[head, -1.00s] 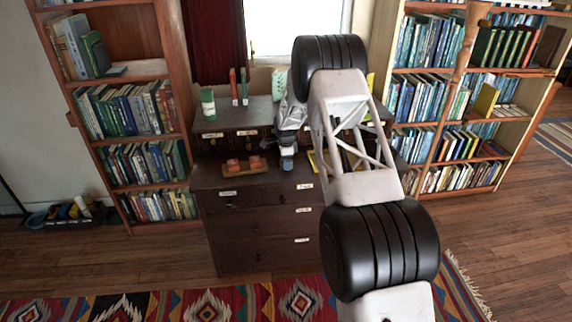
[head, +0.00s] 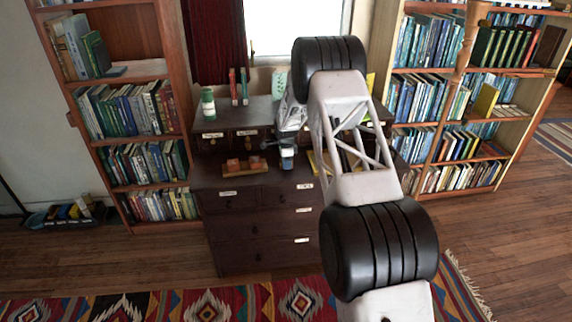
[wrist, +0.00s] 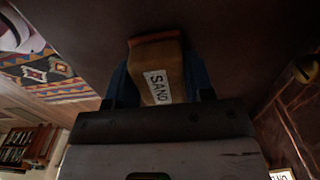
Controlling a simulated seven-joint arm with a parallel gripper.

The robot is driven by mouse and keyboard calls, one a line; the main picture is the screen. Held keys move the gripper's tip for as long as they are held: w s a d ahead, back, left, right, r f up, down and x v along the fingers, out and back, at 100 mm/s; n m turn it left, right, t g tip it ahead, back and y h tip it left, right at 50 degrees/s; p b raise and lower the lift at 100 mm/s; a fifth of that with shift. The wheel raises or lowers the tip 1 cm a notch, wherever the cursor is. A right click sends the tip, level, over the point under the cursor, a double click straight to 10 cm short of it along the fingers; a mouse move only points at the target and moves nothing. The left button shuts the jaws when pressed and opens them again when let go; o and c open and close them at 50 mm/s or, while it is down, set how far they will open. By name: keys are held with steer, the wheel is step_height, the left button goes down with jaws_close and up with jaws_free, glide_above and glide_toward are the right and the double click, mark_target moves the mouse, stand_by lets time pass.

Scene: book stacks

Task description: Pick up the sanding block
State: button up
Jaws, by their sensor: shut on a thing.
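The sanding block (wrist: 158,72) is a tan block with a reddish-brown end and a white label reading "SAND". In the wrist view it sits between the two blue fingers of my gripper (wrist: 158,82), which is shut on it. In the head view my gripper (head: 287,160) is over the dark dresser (head: 245,185), near the middle of its lower top. The block cannot be made out clearly there. Whether it is clear of the surface is hard to tell.
A wooden tray with reddish blocks (head: 244,166) lies just left of my gripper. A green-and-white bottle (head: 208,103) and red and green upright items stand on the raised back. Bookcases flank the dresser.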

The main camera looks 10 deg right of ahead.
steer(key=shift+c, duration=0.7)
steer(key=shift+r, duration=0.15)
steer(key=shift+r, duration=1.45)
steer(key=shift+s+r, duration=0.2)
steer(key=shift+r, duration=0.1)
steer(key=s+r, duration=0.1)
steer(key=s, duration=1.4)
steer(key=shift+s+d, duration=0.2)
steer(key=shift+s, duration=0.1)
steer(key=shift+r, duration=0.1)
